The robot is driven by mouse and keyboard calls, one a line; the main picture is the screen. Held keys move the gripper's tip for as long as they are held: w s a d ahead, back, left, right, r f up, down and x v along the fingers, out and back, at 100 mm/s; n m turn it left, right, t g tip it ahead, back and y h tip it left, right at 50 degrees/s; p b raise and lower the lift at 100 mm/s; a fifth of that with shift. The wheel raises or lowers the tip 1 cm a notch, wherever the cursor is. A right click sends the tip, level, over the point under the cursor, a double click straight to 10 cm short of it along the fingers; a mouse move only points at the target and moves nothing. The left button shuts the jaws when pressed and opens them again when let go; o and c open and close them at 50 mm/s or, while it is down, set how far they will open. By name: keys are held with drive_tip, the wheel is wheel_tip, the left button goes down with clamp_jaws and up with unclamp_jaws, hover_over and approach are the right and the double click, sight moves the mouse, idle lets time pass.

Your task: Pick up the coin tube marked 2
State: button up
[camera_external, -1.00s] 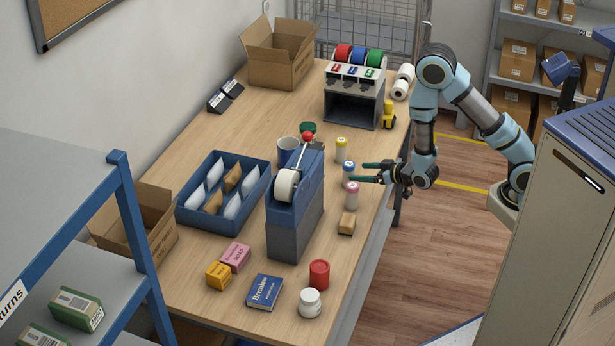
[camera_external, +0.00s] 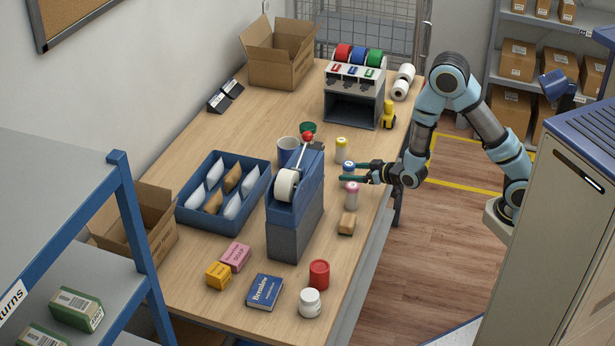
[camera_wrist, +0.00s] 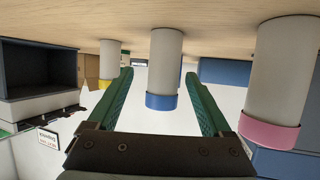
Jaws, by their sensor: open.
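Three pale coin tubes stand in a row on the counter, with a yellow cap (camera_external: 341,144), a blue cap (camera_external: 349,166) and a pink cap (camera_external: 352,187). No number can be read on any of them. My gripper (camera_external: 350,172) is open and level, low over the counter at the blue-capped tube. In the wrist view, which looks upside down, the blue-capped tube (camera_wrist: 165,60) shows between the two green fingers. I cannot tell whether they touch it. The pink-capped tube (camera_wrist: 277,85) is outside the right finger, and the yellow-capped tube (camera_wrist: 110,60) is outside the left one.
A blue and grey machine with a red-knobbed lever (camera_external: 296,215) stands left of the tubes. A small tan block (camera_external: 347,224) lies near the pink-capped tube. A yellow object (camera_external: 389,116) and a grey dispenser (camera_external: 353,105) stand farther back. The counter's right edge is close.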

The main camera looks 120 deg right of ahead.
drive_tip(key=shift+p+x, duration=0.95)
drive_tip(key=shift+x, duration=1.4)
drive_tip(key=shift+w+a, duration=0.1)
drive_tip(key=shift+w, duration=0.05)
drive_tip(key=shift+c, duration=0.2)
clamp_jaws()
